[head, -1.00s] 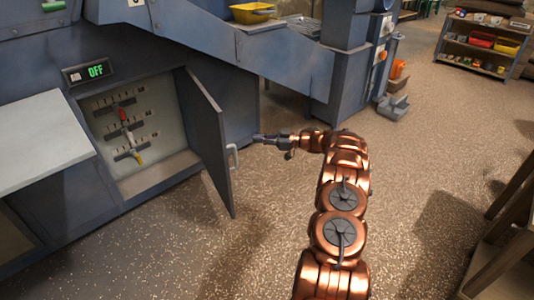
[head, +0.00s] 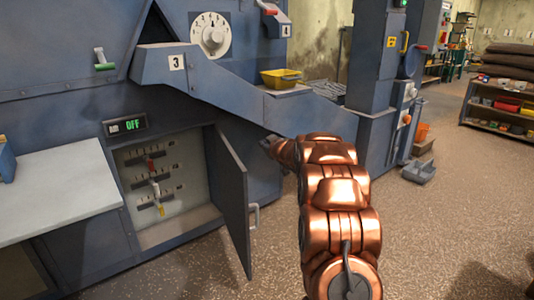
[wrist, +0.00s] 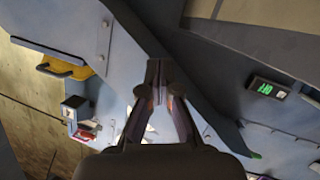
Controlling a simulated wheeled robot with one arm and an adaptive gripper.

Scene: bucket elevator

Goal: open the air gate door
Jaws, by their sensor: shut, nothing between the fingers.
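The blue-grey cabinet door (head: 233,205) stands swung open on the machine's front, with a pale handle (head: 254,215) on its outer side. No part in view is labelled as the air gate, so I cannot tell whether this is that door. My gripper (head: 268,141) is above and right of the door, beside the sloping chute, mostly hidden by my arm. In the wrist view, my gripper's fingers (wrist: 158,72) are together and empty.
The chute marked 3 (head: 215,78) slopes down to the right above the door. A display reads OFF (head: 126,126); a yellow tray (head: 281,78) sits behind the chute. A light worktop (head: 55,190) is at left.

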